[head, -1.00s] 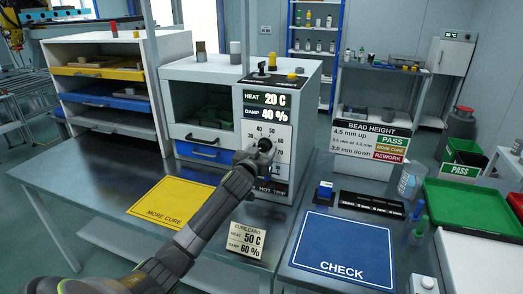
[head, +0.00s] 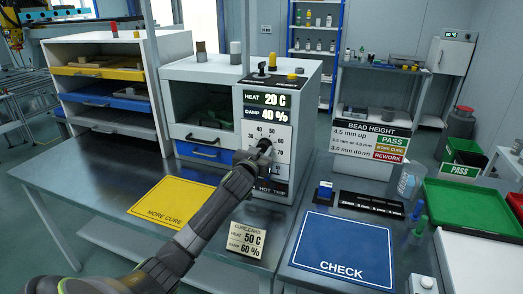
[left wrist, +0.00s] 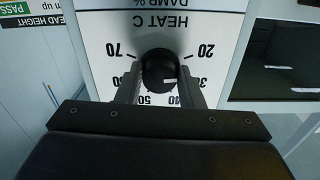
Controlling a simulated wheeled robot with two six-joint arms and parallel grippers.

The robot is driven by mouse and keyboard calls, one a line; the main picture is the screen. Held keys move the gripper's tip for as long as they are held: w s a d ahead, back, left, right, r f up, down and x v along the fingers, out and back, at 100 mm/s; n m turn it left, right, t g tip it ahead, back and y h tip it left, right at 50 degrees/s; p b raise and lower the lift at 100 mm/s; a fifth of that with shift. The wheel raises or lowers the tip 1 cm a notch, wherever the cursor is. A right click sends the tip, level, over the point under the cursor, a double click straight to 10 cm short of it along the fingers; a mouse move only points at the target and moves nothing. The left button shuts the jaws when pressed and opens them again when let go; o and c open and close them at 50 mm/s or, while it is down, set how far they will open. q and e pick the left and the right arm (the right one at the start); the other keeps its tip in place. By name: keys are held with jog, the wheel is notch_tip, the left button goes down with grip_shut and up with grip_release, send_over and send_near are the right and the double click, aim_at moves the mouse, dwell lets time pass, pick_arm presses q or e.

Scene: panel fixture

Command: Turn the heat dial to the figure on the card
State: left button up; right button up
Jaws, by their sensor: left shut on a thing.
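The heat dial (head: 265,145) is a round black knob on the white front panel of the control box (head: 281,169). My left gripper (head: 259,152) is shut on it. In the left wrist view the fingers flank the dial (left wrist: 158,65), and the scale, from 20 to 70, appears upside down. The dial's white mark points right in that view, roughly toward the 30 side; the exact reading is unclear. The heat display (head: 267,98) reads 20 C. The cure card (head: 246,240) on the bench reads heat 50 C, damp 60%. My right gripper is out of view.
The damp display (head: 267,114) reads 40%. A yellow MORE CURE mat (head: 172,200) lies left of my arm and a blue CHECK mat (head: 342,245) lies right. A black lever and a yellow button (head: 292,76) top the box. A green tray (head: 470,208) is at right.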

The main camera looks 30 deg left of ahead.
pick_arm(q)
jog(key=m+p, duration=0.1)
jog(key=m, duration=0.2)
jog(key=shift+r+p, duration=0.15)
jog(key=shift+p, duration=0.2)
jog(key=m+p, duration=0.1)
jog(key=m, duration=0.2)
jog(key=shift+m+p, duration=0.3)
jog(key=shift+p, duration=0.1)
jog(key=m+p, duration=0.2)
jog(key=m, duration=0.1)
jog(key=shift+m, duration=0.4)
jog(key=m+p, duration=0.1)
jog(key=m, duration=0.2)
jog(key=shift+m+p, duration=0.3)
jog(key=m+p, duration=0.2)
jog(key=m, duration=0.3)
jog(key=shift+r, duration=0.1)
jog(key=shift+m+p, duration=0.8)
jog(key=shift+m, duration=1.4)
jog(key=o, duration=1)
